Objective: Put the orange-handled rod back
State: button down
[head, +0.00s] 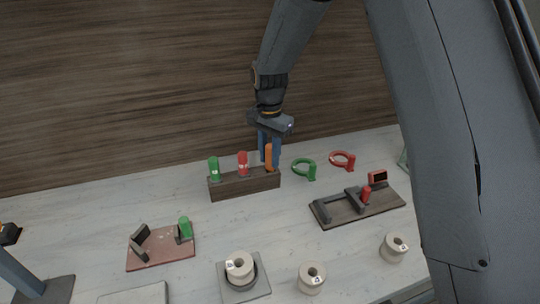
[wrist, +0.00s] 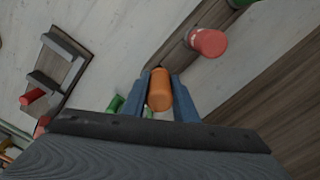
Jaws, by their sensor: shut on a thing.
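The orange-handled rod (head: 268,155) stands upright at the right end of a dark wooden block (head: 243,185). My gripper (head: 269,152) is above that end of the block, with its blue fingers shut on the orange handle. The wrist view shows the orange handle (wrist: 160,90) between the two fingers (wrist: 160,95). The rod's lower part is hidden by the block or the fingers, so how deep it sits cannot be told. A green-handled rod (head: 214,168) and a red-handled rod (head: 243,163) stand in the same block to the left.
Green (head: 305,168) and red (head: 342,160) ring-shaped tools lie right of the block. A dark board fixture (head: 345,211) is at right, a reddish board (head: 160,250) at front left. Pale spools (head: 312,277) stand in front. A wooden wall (head: 120,90) rises behind.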

jog(key=shift+f, duration=0.25)
jog(key=c, duration=1.4)
grip_release()
notch_tip(320, 180, up, 13)
jog(key=b, duration=0.3)
jog(key=shift+f+b, duration=0.15)
jog(key=shift+b, duration=0.15)
jog(key=s+d+f+n, duration=0.4)
jog(key=s+d+f, duration=0.2)
jog(key=s, duration=0.5)
jog(key=s+d+f+n+t, duration=0.1)
jog(key=s+d+f+n, duration=0.3)
jog(key=s+d, duration=0.7)
jog(key=shift+s+d+f, duration=0.2)
jog(key=shift+s+f, duration=0.05)
jog(key=shift+f, duration=0.7)
